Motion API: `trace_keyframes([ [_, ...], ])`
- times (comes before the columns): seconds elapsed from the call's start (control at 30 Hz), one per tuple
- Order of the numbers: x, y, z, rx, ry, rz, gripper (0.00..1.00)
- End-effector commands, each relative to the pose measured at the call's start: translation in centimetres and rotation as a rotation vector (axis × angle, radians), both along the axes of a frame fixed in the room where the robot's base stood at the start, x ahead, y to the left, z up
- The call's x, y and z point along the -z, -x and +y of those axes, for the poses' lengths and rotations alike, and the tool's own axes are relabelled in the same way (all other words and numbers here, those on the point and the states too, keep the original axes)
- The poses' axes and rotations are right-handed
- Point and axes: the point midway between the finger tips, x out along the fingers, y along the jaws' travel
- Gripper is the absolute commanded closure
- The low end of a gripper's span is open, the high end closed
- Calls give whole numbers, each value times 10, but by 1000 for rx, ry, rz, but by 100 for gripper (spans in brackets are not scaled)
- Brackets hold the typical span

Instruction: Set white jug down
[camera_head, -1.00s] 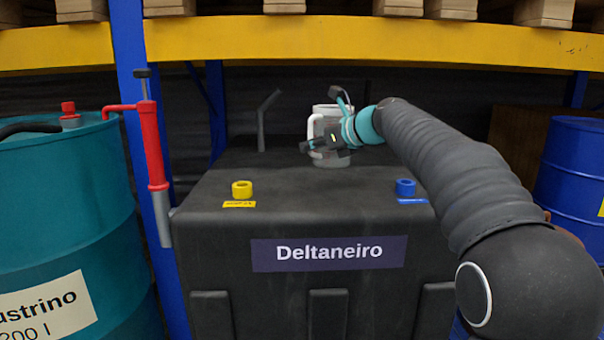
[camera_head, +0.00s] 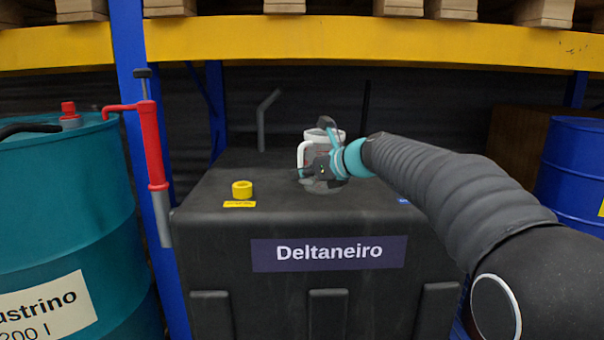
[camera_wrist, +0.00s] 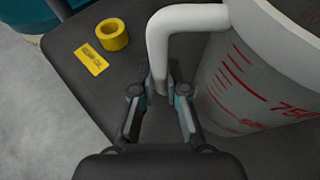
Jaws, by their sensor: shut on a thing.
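The white jug (camera_head: 303,152) is over the top of the black tank (camera_head: 230,215), upright, with its handle to the left. In the wrist view its clear body (camera_wrist: 255,80) has red measuring marks and fills the right side. My gripper (camera_head: 310,171) is shut on the lower part of the handle; in the wrist view the fingers (camera_wrist: 160,105) close on either side of it. The gripper hides part of the jug in the head view. I cannot tell whether the jug's base touches the tank top.
A yellow ring-shaped cap (camera_head: 242,190) with a yellow label sits at the tank's front left. My arm covers the front right. A red hand pump (camera_head: 152,150) and teal drum (camera_head: 70,220) stand left, a blue drum (camera_head: 575,170) right. A yellow shelf beam (camera_head: 350,40) crosses above.

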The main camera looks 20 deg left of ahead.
Motion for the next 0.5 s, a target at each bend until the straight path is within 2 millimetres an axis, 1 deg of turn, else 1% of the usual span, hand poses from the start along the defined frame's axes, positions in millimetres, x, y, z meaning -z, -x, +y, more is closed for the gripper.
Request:
trace_keyframes([
  [0.1, 3, 0, 0, 0, 0, -1, 100],
  [0.13, 3, 0, 0, 0, 0, 0, 85],
  [0.17, 3, 0, 0, 0, 0, 0, 77],
  [0.2, 3, 0, 0, 0, 0, 0, 67],
  [0.23, 3, 0, 0, 0, 0, 0, 62],
  [0.5, 2, 0, 0, 0, 0, 0, 62],
])
